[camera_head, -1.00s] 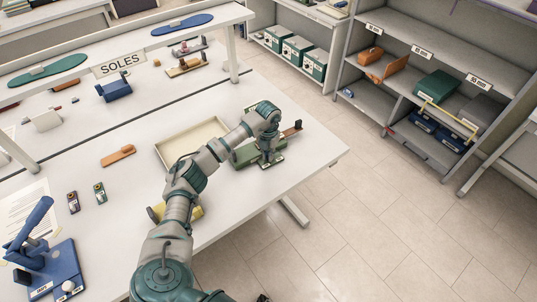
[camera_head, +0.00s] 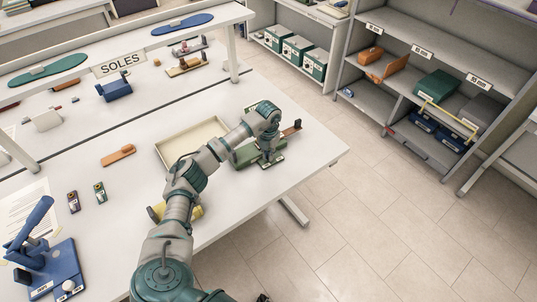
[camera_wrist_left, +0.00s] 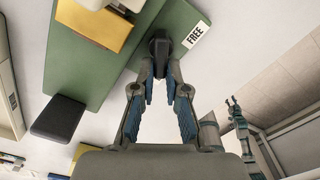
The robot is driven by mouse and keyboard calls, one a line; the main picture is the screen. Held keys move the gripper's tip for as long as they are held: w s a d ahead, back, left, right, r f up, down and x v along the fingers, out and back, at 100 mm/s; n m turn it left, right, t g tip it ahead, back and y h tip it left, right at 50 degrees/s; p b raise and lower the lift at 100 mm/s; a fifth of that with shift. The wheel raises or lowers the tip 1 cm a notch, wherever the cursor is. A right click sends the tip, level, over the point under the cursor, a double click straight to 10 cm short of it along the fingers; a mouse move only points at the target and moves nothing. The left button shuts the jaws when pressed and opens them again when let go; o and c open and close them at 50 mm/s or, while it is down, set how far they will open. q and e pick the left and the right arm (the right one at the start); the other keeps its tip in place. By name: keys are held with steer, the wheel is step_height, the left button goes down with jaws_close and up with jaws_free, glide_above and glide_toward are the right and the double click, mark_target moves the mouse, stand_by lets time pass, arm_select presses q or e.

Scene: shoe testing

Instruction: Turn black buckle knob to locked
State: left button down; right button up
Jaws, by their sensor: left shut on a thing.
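The black buckle knob (camera_wrist_left: 160,48) sits at the edge of a green fixture (camera_wrist_left: 115,50) in the left wrist view. A white label reading FREE (camera_wrist_left: 196,34) lies just right of it. My left gripper (camera_wrist_left: 160,72) has its fingertips on either side of the knob and is shut on it. In the head view my left gripper (camera_head: 268,158) is over the right end of the green fixture (camera_head: 245,153), near the table's right corner; the knob is hidden there. What looks like my right gripper (camera_wrist_left: 235,103) shows small at the right of the wrist view; its fingers are unclear.
An open beige tray (camera_head: 190,140) lies behind my left arm. A yellow part (camera_head: 193,212) is beside the arm. An orange piece (camera_head: 118,155), small bottles and a blue device (camera_head: 55,270) stand on the left of the white table (camera_head: 315,160). Shelves (camera_head: 440,75) stand beyond the floor.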

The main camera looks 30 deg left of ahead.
arm_select(q)
steer(key=c, duration=1.2)
jaws_free()
step_height(320, 180, up, 12)
steer(key=shift+f, duration=0.1)
steer(key=shift+o, duration=0.3)
